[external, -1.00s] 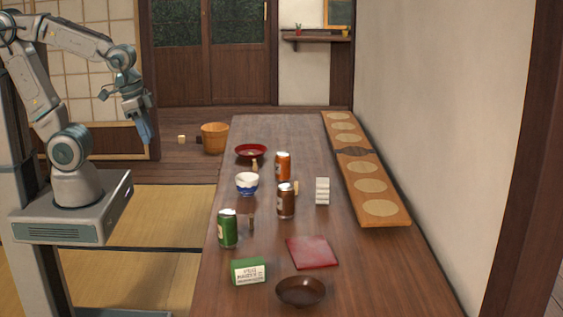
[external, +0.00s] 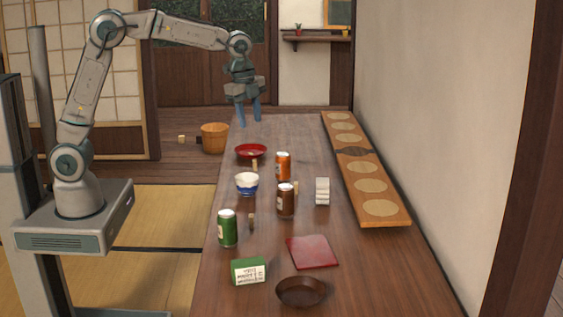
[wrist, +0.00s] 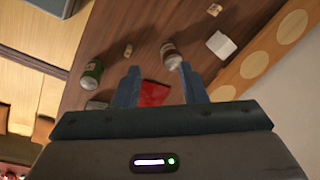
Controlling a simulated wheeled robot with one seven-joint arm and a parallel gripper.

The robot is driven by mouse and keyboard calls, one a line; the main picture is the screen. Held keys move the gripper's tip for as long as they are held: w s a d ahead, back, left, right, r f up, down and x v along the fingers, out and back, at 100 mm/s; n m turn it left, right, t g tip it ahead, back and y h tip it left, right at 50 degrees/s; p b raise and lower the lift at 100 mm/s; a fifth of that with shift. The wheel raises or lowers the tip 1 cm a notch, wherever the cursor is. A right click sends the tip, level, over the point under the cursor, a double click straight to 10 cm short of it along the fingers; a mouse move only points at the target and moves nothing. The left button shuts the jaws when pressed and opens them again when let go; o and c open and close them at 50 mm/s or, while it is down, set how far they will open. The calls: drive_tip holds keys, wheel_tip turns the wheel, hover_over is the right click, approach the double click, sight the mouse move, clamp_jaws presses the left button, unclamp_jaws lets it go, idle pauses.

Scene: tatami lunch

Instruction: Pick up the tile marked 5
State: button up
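Several small wooden tiles stand on the table; their marks are too small to read, so I cannot tell which is the 5. One tile (external: 254,166) is just in front of the red bowl, one (external: 296,187) is beside the brown can, and one (external: 251,220) is right of the green can. In the wrist view one tile (wrist: 128,50) lies between the green and brown cans and another (wrist: 214,10) is near the top edge. My gripper (external: 249,119) is open and empty, high above the far end of the table, fingers pointing down; it also shows in the wrist view (wrist: 161,78).
The table holds a green can (external: 228,229), a brown can (external: 286,201), an orange can (external: 283,166), a red bowl (external: 250,152), a blue-white bowl (external: 247,184), a white ridged block (external: 322,191), a red square (external: 312,252), a green box (external: 248,271) and a dark bowl (external: 301,291).

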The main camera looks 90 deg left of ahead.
drive_tip(key=w+a+f+m+b, duration=0.1)
drive_tip(key=w+a+f+m, duration=0.4)
drive_tip(key=w, duration=0.3)
drive_tip(key=m+g+y+b, duration=0.1)
drive_tip(key=m, duration=0.3)
approach(296, 183)
drive_tip(key=f, duration=0.3)
drive_tip(key=a+f, duration=0.1)
drive_tip(key=f, duration=0.6)
drive_tip(key=shift+w+a+f, duration=0.2)
drive_tip(key=shift+a+f, duration=0.05)
drive_tip(key=shift+a, duration=0.15)
clamp_jaws()
